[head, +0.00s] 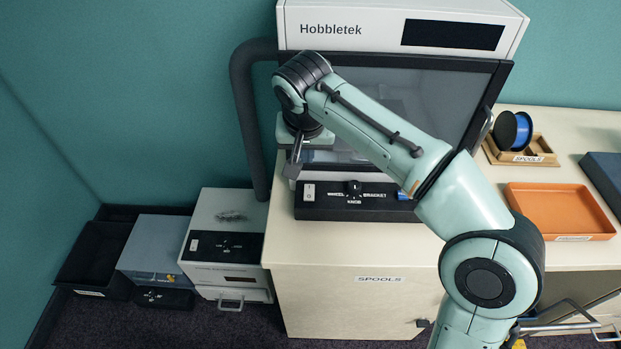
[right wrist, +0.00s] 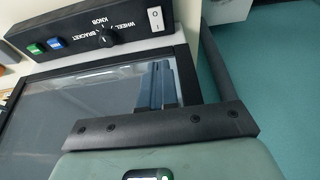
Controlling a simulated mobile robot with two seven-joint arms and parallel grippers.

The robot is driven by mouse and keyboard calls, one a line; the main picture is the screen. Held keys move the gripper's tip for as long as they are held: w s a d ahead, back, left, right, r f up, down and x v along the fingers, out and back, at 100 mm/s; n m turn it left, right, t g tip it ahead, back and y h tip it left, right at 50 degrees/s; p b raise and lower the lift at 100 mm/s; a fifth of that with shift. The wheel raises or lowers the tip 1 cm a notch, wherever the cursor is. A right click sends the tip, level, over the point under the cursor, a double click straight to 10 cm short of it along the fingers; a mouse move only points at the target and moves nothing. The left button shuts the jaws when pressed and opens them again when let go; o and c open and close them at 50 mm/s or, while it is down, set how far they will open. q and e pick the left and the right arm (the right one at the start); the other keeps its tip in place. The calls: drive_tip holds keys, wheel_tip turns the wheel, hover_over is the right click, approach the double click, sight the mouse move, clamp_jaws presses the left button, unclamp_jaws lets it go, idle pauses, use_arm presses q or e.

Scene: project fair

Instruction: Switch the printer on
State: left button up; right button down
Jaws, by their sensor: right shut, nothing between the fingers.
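The printer (head: 330,29), marked Hobbletek, stands on a cabinet with a dark, blank display (head: 452,35) and a dark glass door. Its black control panel (head: 330,208) has a white rocker switch (head: 308,192) at the left end, marked I and O. The switch also shows in the right wrist view (right wrist: 155,19). I cannot tell which side is pressed. A knob (head: 354,188) and a blue button (head: 403,195) are on the same panel. My right gripper (head: 292,172) is shut and empty, pointing down just above the switch, apparently apart from it. My left gripper is not in view.
A green button (right wrist: 34,48) is beside the blue one. A dark hose (head: 243,110) runs at the printer's left. A blue spool (head: 514,131) on a wooden holder and an orange tray (head: 560,210) are at the right. Grey boxes (head: 226,212) stand lower left.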

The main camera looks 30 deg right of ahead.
sight(309, 188)
drive_tip(key=x, duration=0.4)
drive_tip(key=b+x, duration=0.1)
drive_tip(key=x, duration=0.3)
drive_tip(key=b+x, duration=0.1)
drive_tip(key=x, duration=0.4)
drive_tip(key=shift+s+f, duration=0.25)
drive_tip(key=shift+f, duration=0.4)
drive_tip(key=shift+w+g+p, duration=0.1)
drive_tip(key=shift+g+p, duration=0.2)
drive_tip(key=shift+p, duration=0.5)
drive_tip(key=shift+f+p, duration=0.15)
drive_tip(key=shift+p, duration=0.15)
drive_tip(key=shift+w+f, duration=0.1)
drive_tip(key=shift+f, duration=0.15)
